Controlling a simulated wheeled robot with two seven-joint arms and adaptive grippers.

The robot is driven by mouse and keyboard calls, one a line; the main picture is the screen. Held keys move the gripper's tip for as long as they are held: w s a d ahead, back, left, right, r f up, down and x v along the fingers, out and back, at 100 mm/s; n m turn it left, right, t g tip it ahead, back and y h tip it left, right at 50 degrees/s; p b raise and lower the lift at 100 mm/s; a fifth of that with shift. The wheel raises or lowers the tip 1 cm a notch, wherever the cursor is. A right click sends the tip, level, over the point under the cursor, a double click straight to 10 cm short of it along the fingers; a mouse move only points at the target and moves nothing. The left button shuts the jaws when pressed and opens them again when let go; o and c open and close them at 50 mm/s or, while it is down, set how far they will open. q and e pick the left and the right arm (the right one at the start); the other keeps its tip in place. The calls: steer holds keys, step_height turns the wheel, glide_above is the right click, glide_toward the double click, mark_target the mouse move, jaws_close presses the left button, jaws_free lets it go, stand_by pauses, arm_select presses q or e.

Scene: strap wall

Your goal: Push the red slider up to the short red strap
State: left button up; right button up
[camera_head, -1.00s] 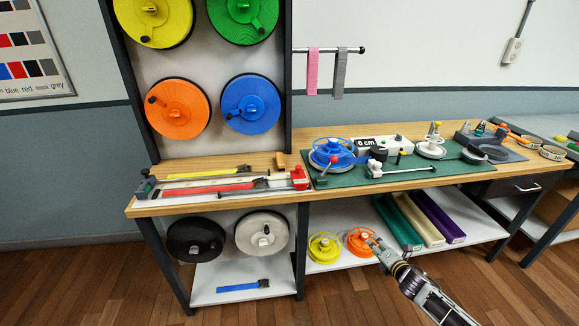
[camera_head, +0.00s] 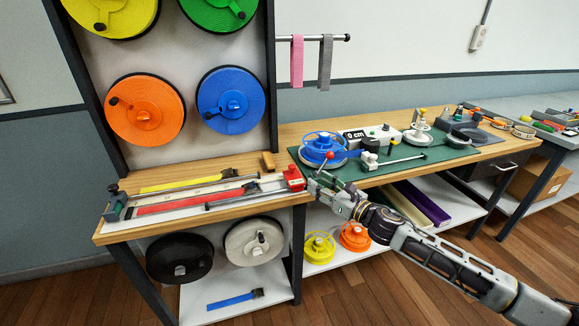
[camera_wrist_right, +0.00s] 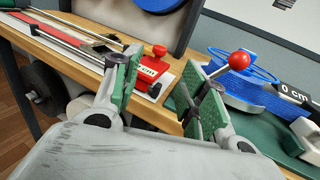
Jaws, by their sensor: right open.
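The red slider (camera_head: 293,178) is a small red block with a knob, at the right end of the metal rails on the wooden bench. It also shows in the wrist view (camera_wrist_right: 151,73), beyond and between my fingers, apart from them. The short red strap (camera_head: 190,201) lies flat between the rails, left of the slider, with a dark buckle at its right end and a clear gap to the slider. My right gripper (camera_head: 322,187) is open and empty, just right of the slider; its green-padded fingers show in the wrist view (camera_wrist_right: 163,88). My left gripper is not in view.
A blue reel (camera_head: 322,148) and a red-knobbed lever (camera_head: 329,156) stand on the green mat close to my right gripper. A small wooden block (camera_head: 268,161) sits behind the slider.

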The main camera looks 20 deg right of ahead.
steer(key=shift+w, duration=0.3)
glide_toward(295, 167)
steer(key=shift+x, duration=1.3)
steer(key=shift+p+x, duration=0.3)
steer(key=shift+x, duration=2.75)
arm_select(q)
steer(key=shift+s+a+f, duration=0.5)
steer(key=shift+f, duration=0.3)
arm_select(e)
steer(key=shift+x, duration=1.25)
steer(key=shift+a, duration=0.1)
